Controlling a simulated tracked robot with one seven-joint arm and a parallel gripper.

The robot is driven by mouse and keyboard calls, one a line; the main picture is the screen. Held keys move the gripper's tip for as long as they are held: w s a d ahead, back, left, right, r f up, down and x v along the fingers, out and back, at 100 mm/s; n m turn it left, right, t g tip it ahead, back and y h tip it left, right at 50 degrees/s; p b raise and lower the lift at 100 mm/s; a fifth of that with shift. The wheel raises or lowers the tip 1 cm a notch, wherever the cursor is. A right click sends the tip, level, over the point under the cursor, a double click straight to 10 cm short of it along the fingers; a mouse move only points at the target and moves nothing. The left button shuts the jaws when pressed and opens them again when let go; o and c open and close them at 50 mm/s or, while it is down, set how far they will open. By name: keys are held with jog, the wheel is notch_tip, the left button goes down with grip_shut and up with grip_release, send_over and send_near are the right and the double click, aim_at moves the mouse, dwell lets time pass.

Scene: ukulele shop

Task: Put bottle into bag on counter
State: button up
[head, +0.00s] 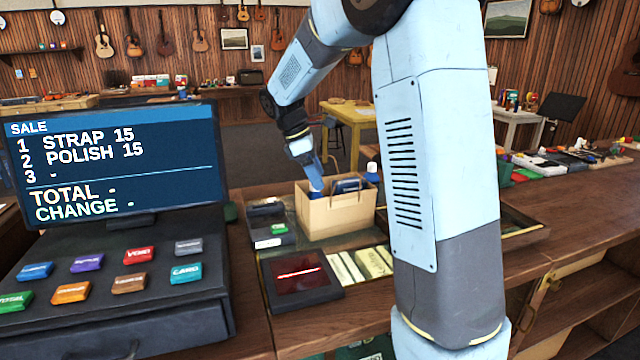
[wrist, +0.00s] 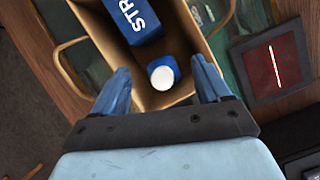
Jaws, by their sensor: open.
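The open paper bag (head: 335,218) stands upright on the counter, with its handle up. My gripper (head: 314,182) points down at the bag's left end, its fingers at about the rim. In the wrist view, my gripper (wrist: 163,82) is open. A blue bottle with a white cap (wrist: 163,73) is inside the bag, between the fingers, with gaps on both sides. A blue package lettered "STR" (wrist: 130,18) lies in the bag beside it; the package also shows in the head view (head: 346,185). The bottle's lower part is hidden.
Another blue and white item (head: 371,173) shows at the bag's right end; I cannot tell whether it is inside. A register with a sale screen (head: 110,165) stands left.

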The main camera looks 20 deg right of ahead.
jog(key=v, duration=1)
jog(key=s+d+r+m+t+y, duration=0.1)
jog(key=s+d+r+m, duration=0.15)
jog(key=s, duration=0.45)
jog(key=s+f+m+t+y, duration=0.1)
jog(key=s+m, duration=0.5)
jog(key=s, duration=0.6)
jog(key=s+d+f+m+t+y, duration=0.1)
jog(key=s+f+m+t, duration=0.3)
jog(key=s, duration=0.8)
jog(key=shift+f+m+t+y, duration=0.15)
jog(key=shift+m+t+y, duration=0.25)
jog(key=shift+m+y, duration=0.45)
